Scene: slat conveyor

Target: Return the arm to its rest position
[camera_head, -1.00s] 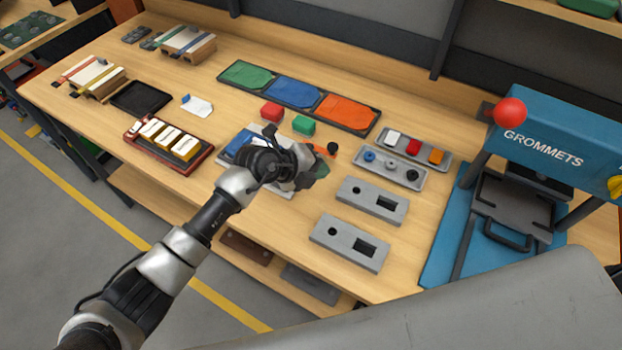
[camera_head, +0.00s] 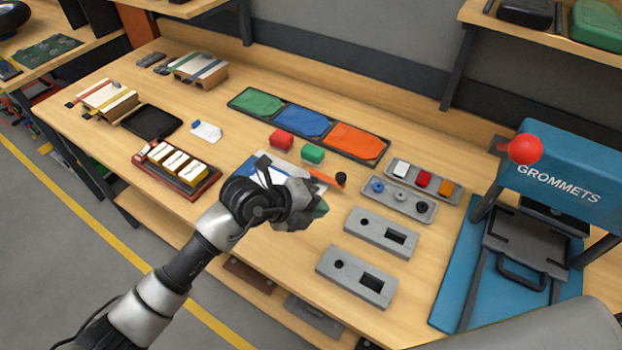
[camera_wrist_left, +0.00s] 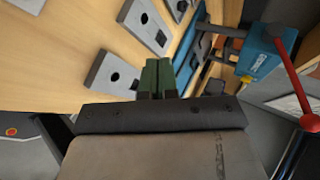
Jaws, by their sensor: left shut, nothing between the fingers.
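My left gripper (camera_head: 311,217) is above the front middle of the wooden workbench (camera_head: 225,255), and the arm comes in from the lower left. In the left wrist view the gripper's two green fingers (camera_wrist_left: 157,78) are shut side by side with nothing between them. Behind the gripper, partly hidden by it, lie a white sheet with a blue part (camera_head: 264,172) and an orange-handled tool with a black knob (camera_head: 327,178). My right gripper is in neither view.
Two grey blocks with holes (camera_head: 356,276) lie right of the gripper. Behind them are trays of small parts (camera_head: 398,201). The blue grommet press (camera_head: 563,175) with a red ball stands at right. A mat with green, blue and orange panels (camera_head: 310,122) and a red tray of yellow-white blocks (camera_head: 177,170) are on the bench.

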